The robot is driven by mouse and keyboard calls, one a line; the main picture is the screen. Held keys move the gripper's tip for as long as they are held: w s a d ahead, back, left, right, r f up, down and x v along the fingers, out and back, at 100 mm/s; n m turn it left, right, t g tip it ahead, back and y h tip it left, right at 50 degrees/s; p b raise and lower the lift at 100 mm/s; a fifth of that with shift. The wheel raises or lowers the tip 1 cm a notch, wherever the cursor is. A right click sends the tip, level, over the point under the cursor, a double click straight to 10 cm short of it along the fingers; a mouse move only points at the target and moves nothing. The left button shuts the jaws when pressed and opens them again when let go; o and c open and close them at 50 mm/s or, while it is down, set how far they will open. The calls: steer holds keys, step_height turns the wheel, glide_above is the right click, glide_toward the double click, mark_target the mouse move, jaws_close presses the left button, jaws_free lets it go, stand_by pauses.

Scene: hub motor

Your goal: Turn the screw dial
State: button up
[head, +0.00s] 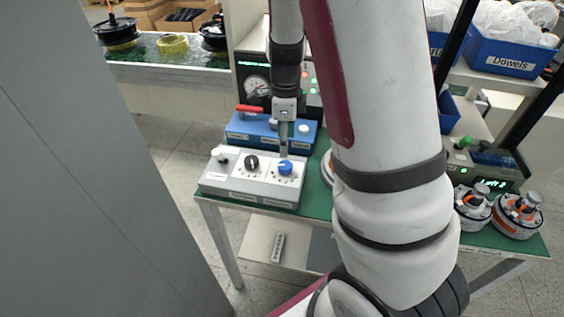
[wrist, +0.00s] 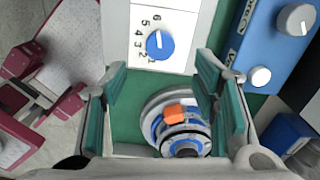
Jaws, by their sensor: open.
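The screw dial is a round blue knob (head: 285,167) at the right end of a white control box (head: 250,187) on the green table. In the wrist view, the blue dial (wrist: 160,46) shows a white mark beside a curved printed scale with numbers up to 6. My gripper (head: 284,153) points down at the dial in the head view, its fingers partly merged with the background. The dial lies just beyond the fingertips; contact cannot be seen.
A blue control box (head: 260,128) with a red lever stands behind the white one. A round motor part (wrist: 180,120) lies on the table below the dial in the wrist view. More motors (head: 517,214) stand at right.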

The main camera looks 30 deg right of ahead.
mark_target(285, 165)
step_height(285, 165, down, 9)
steer(key=shift+f, duration=0.1)
stand_by(0.4)
steer(key=c, duration=1.2)
